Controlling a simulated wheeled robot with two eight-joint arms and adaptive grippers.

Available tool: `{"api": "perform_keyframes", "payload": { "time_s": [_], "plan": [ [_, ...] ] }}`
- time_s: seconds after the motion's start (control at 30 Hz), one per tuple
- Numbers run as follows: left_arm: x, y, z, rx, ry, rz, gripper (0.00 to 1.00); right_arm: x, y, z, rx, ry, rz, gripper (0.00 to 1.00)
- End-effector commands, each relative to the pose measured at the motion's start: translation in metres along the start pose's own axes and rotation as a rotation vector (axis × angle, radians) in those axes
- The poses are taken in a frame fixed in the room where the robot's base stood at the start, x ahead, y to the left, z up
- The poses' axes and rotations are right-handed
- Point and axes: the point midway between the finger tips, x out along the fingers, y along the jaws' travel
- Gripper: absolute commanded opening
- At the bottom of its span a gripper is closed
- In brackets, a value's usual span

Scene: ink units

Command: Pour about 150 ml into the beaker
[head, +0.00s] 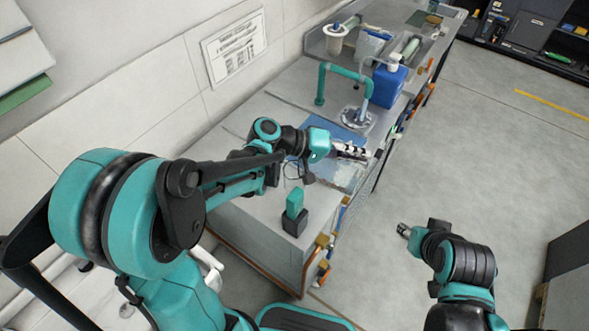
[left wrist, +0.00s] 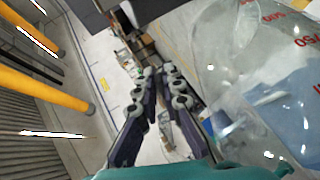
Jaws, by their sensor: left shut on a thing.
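A clear vessel with red numerals (left wrist: 285,55) fills the right of the left wrist view, close beside my left gripper (left wrist: 162,85). In the head view, my left gripper (head: 360,152) is over the bench near a blue mat (head: 338,133). A pale clear shape (head: 345,178), apparently the same vessel, shows just below it. My left gripper is shut and seems to hold this vessel, though its contact is partly hidden. I cannot tell any liquid level. No separate beaker can be made out surely. My right gripper (head: 404,230) is over the floor, apart from the bench; its jaw opening is unclear.
A teal bent pipe (head: 345,72) rises from the bench behind the left gripper. A blue bottle with a white top (head: 388,86) stands beside it. A clear container (head: 371,44) is farther back. A teal and black block (head: 295,215) stands near the front edge. Open floor lies right.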

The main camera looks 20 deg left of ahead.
Motion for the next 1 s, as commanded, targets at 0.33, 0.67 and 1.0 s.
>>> {"api": "perform_keyframes", "payload": {
  "time_s": [0.33, 0.67, 1.0],
  "plan": [
    [-0.009, 0.005, -0.004, -0.023, 0.005, 0.055, 0.00, 0.002, 0.000, 0.002, 0.000, 0.000, 0.000, 0.40],
    [-0.013, 0.005, -0.006, -0.030, 0.004, 0.071, 0.00, 0.004, 0.000, 0.003, 0.000, 0.000, 0.000, 0.40],
    [-0.016, 0.006, -0.008, -0.037, 0.005, 0.085, 0.00, 0.005, 0.000, 0.003, 0.000, 0.000, 0.000, 0.40]
  ]
}}
